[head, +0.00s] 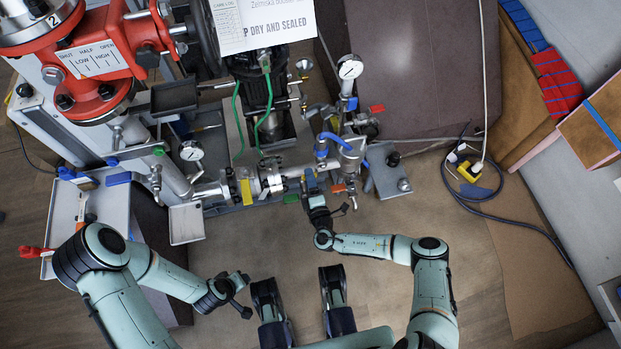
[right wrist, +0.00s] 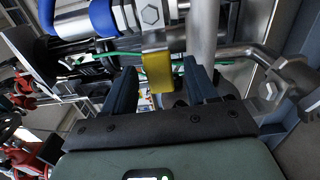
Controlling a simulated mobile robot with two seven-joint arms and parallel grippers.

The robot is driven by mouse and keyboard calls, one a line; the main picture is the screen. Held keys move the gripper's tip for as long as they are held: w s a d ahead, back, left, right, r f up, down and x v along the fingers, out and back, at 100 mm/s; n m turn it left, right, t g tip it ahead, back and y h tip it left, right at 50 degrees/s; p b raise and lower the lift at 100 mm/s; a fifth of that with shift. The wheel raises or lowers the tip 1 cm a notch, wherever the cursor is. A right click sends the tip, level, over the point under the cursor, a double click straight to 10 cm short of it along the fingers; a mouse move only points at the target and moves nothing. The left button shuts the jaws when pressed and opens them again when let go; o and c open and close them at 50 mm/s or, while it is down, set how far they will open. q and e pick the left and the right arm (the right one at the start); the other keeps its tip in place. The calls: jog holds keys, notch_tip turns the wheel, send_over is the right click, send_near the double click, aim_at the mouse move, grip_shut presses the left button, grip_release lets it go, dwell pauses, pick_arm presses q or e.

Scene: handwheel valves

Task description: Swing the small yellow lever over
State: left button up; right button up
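The small yellow lever (right wrist: 157,71) shows in the right wrist view as a flat yellow tab hanging below a metal fitting with a large bolt head. My right gripper (right wrist: 160,84) is open, with one dark finger on each side of the lever. Gaps show between the lever and both fingers. In the head view my right gripper (head: 309,181) is at the horizontal metal pipe, and I cannot make out the lever between its fingers there. My left gripper (head: 246,295) is open and empty, well below the pipework.
Another yellow piece (head: 246,191) shows on the pipe left of my right gripper. The brown floor (head: 400,275) below right is clear.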

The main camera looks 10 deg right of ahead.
jog(key=shift+s+p, duration=0.45)
jog(key=shift+s, duration=0.2)
jog(key=s+p, duration=0.2)
jog(key=s, duration=0.2)
jog(key=shift+s+d, duration=0.1)
jog(key=shift+s, duration=0.25)
